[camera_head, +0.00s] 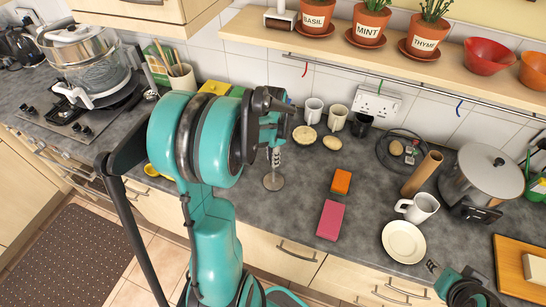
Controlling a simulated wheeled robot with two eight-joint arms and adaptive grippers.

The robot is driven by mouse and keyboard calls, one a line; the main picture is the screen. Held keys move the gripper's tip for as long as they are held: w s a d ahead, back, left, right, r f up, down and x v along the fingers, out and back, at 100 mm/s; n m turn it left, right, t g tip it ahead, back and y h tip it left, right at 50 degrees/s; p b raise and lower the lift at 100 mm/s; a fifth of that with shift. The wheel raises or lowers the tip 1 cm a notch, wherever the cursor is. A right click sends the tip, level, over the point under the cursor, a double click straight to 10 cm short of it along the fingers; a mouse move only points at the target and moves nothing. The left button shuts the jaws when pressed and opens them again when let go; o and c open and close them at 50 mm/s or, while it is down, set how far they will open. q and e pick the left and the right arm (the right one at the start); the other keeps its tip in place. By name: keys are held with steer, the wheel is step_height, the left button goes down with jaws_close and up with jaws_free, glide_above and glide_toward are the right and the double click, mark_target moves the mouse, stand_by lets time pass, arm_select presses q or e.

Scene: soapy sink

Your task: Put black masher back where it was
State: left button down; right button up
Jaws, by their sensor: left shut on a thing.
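A rail (420,108) with coloured hooks runs along the wall under the herb shelf. Mugs (337,117), an orange sponge (341,181), a pink block (330,220), a plate (403,241), a white mug (418,208) and a lidded pot (487,175) stand on the counter (290,213).

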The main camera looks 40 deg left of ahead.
arm_select(q)
steer(key=shift+f, duration=0.15)
steer(key=c, duration=1.4)
jaws_free()
steer(key=shift+o, duration=0.2)
